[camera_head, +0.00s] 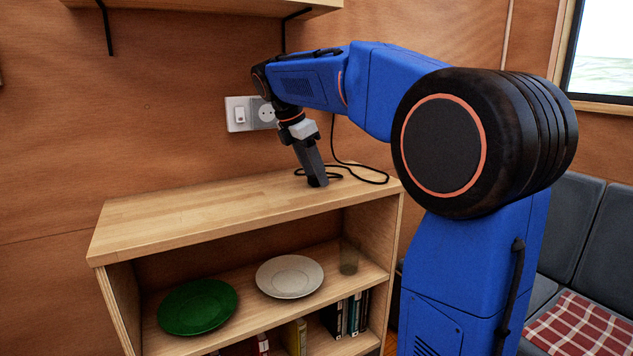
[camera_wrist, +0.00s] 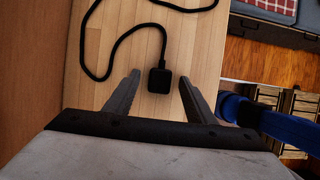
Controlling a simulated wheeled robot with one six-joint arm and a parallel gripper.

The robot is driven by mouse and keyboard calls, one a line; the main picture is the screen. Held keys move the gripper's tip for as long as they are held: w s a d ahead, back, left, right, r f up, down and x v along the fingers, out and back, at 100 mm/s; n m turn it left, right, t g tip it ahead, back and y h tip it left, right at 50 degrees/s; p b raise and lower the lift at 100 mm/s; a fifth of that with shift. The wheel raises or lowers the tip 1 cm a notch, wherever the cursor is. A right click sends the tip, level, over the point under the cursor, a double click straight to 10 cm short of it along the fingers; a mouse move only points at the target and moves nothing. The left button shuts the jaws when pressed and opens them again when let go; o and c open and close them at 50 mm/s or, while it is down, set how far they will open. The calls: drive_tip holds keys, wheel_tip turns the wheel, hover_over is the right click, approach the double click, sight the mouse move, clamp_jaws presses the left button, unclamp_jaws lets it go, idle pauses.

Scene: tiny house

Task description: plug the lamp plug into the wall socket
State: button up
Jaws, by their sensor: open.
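The black lamp plug (camera_wrist: 160,80) lies on the wooden shelf top with its black cord (camera_wrist: 93,40) curling away from it. In the wrist view it sits between the two open fingers of my gripper (camera_wrist: 158,88), apart from both. In the head view my gripper (camera_head: 317,182) points down at the shelf top and hides the plug; the cord (camera_head: 372,177) shows to its right. The wall socket (camera_head: 265,113) is on the wooden wall behind, partly covered by my wrist. A light switch (camera_head: 239,114) is beside it on the left.
The shelf unit's top (camera_head: 190,212) is clear to the left of my gripper. Below stand a green plate (camera_head: 197,306), a white plate (camera_head: 289,276), a glass (camera_head: 349,257) and several books. A wall shelf (camera_head: 215,7) hangs above. A grey sofa (camera_head: 573,225) is at right.

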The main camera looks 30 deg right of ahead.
sight(314, 176)
drive_tip(key=c, duration=1.1)
drive_tip(key=shift+r, duration=0.65)
wheel_tip(314, 176, up, 2)
drive_tip(key=shift+r, duration=0.2)
drive_tip(key=a, duration=1.8)
drive_tip(key=shift+f, duration=0.1)
drive_tip(key=shift+a, duration=0.15)
